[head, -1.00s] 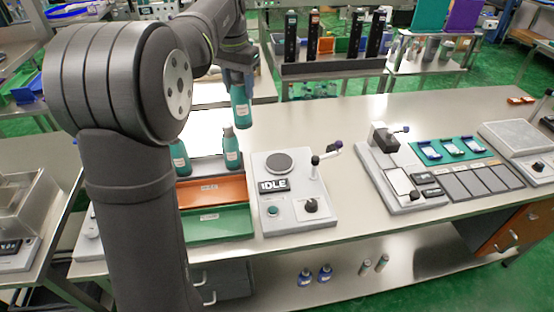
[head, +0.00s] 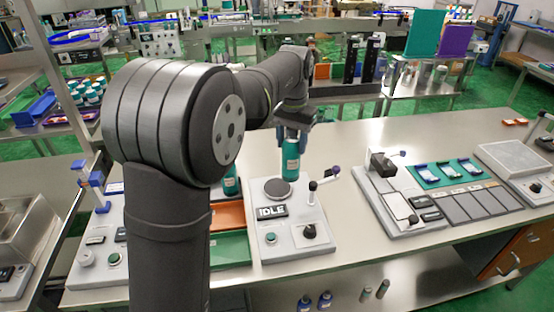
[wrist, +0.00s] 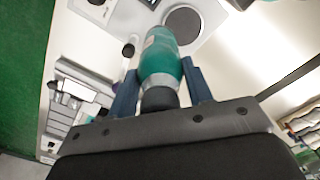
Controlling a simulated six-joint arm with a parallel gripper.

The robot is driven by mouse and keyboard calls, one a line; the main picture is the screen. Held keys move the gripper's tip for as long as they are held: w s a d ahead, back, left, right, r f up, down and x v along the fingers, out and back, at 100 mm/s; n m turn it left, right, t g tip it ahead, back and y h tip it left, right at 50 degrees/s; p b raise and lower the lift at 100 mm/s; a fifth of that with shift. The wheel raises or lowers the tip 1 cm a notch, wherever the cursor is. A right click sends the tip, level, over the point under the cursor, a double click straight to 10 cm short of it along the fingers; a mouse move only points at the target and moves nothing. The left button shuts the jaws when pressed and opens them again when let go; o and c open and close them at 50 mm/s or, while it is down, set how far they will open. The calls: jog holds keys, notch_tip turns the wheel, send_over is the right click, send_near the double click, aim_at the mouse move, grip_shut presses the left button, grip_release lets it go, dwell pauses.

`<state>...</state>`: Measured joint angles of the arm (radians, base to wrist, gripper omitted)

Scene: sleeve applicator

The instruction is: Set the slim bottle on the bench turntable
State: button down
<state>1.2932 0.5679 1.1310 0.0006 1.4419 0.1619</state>
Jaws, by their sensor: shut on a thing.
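My gripper (head: 292,134) is shut on a teal bottle (head: 291,160) with a pale label band, which hangs roughly upright. The bottle also shows in the wrist view (wrist: 160,55), its dark cap end between the fingers. The turntable (head: 278,189) is a dark round disc on a light grey unit with an IDLE sign. It also shows in the wrist view (wrist: 183,24), just beyond the bottle and to the right. In the head view the bottle's base appears close behind and above the disc; I cannot tell the gap. The disc looks empty.
Another teal bottle (head: 231,182) stands left of the unit, partly hidden by my arm. Orange (head: 231,214) and green (head: 230,248) trays lie there. A lever with a dark knob (head: 313,186) rises right of the disc. Bench behind the unit is clear.

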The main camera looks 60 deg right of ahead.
jog(key=w+f, duration=0.5)
jog(key=f, duration=0.2)
jog(key=shift+d, duration=0.4)
jog(key=shift+f, duration=0.1)
jog(key=c, duration=0.7)
grip_release()
notch_tip(320, 180, up, 12)
